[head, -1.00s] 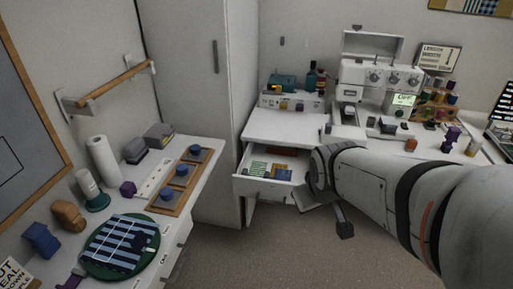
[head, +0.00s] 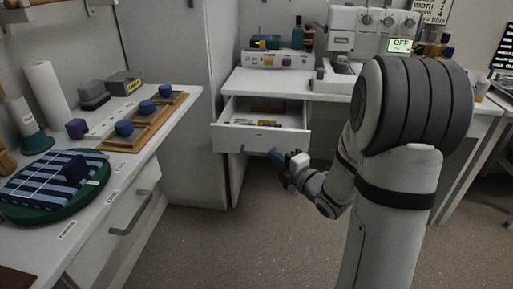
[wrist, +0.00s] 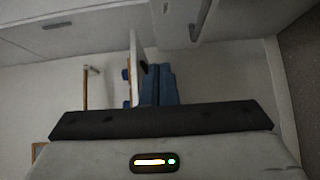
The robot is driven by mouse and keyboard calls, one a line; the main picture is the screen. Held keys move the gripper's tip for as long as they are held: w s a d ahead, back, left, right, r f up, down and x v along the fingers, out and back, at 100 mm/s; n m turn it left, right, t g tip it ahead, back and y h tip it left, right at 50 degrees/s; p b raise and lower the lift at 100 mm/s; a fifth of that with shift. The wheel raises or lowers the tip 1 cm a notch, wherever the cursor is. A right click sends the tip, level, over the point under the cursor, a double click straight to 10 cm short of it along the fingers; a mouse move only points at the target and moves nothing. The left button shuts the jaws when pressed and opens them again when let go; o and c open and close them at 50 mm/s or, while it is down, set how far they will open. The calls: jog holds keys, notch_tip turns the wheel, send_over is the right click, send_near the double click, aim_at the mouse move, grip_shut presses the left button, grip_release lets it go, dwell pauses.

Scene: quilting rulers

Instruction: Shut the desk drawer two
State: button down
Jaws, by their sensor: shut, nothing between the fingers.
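The open drawer (head: 230,135) sticks out from under the white sewing desk (head: 262,84) in the head view. Its white front faces me, and several coloured flat items lie inside. A small mark on the front is too small to read. My gripper (head: 273,154), with blue fingers, is just below and in front of the lower edge of the drawer front. I cannot tell whether it touches it. In the wrist view the blue fingers (wrist: 160,84) are together and empty, beside a thin white upright panel (wrist: 136,65) that I cannot surely identify.
A white counter (head: 75,225) on the left has a handled drawer (head: 132,212) below and a green round mat (head: 100,188) on top. A tall grey cabinet (head: 185,100) stands between counter and desk. Carpeted floor (head: 215,250) in front of the desk is clear.

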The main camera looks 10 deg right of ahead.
jog(key=b, duration=0.2)
send_near(251, 130)
jog(key=w+a, duration=0.1)
jog(key=a, duration=0.3)
jog(key=w, duration=0.3)
jog(key=shift+d+f+b, duration=0.2)
jog(key=shift+d+b, duration=0.05)
jog(key=shift+b, duration=0.1)
jog(key=shift+w+d+r, duration=0.1)
jog(key=shift+w+d, duration=0.1)
jog(key=shift+w, duration=0.5)
jog(key=shift+w+d, duration=0.1)
